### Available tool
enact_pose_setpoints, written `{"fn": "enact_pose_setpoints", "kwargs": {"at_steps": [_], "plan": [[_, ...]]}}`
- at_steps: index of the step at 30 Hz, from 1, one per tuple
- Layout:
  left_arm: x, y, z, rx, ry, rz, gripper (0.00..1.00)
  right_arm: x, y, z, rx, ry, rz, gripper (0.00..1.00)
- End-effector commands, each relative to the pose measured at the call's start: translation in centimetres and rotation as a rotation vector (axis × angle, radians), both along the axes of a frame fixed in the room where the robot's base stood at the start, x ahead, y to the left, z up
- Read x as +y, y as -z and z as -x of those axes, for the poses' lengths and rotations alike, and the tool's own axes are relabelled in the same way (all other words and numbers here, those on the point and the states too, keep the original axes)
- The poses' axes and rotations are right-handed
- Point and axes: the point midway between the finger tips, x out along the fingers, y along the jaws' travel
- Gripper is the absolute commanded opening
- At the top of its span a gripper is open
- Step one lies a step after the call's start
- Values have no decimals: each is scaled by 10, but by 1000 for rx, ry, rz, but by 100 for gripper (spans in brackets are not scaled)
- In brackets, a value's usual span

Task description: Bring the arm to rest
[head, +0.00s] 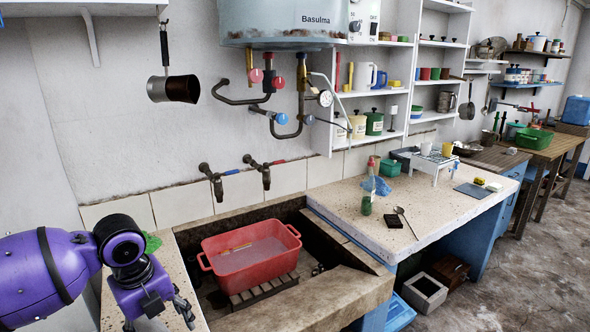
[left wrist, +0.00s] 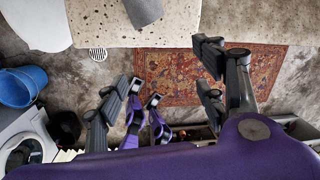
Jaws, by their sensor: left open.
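My left arm comes in at the lower left of the head view. Its left gripper (head: 160,316) points down beside the stone trough's left edge, with its fingers spread and nothing between them. In the left wrist view the left gripper (left wrist: 164,68) shows two dark fingers wide apart, with floor and a patterned rug beyond. Smaller purple and black parts show between them; I cannot tell which part of me they are. My right gripper cannot be made out in either view.
A red tub (head: 250,260) of cloudy water stands on a wooden slat rack in the stone trough (head: 330,297). Right of it, the speckled counter (head: 335,197) holds a bottle (head: 367,203) and a spoon. A green item (head: 152,243) lies close behind my wrist. A patterned rug (left wrist: 165,75) covers some floor.

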Motion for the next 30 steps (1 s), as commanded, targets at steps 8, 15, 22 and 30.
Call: {"fn": "enact_pose_setpoints", "kwargs": {"at_steps": [8, 15, 22, 30], "plan": [[-60, 0, -77, -333, -435, 307, 64, 5, -5, -9, -10, -6, -8, 65], [-122, 55, -66, -379, -845, 749, 64, 7, -10, -10, -10, -10, -13, 65], [-136, 115, 0, -320, -1268, 1095, 64, 6, -11, -4, 2, -15, -11, 65], [-104, 190, 129, -303, -1729, 1216, 64, 7, -23, -11, -15, -20, -12, 65]]}}
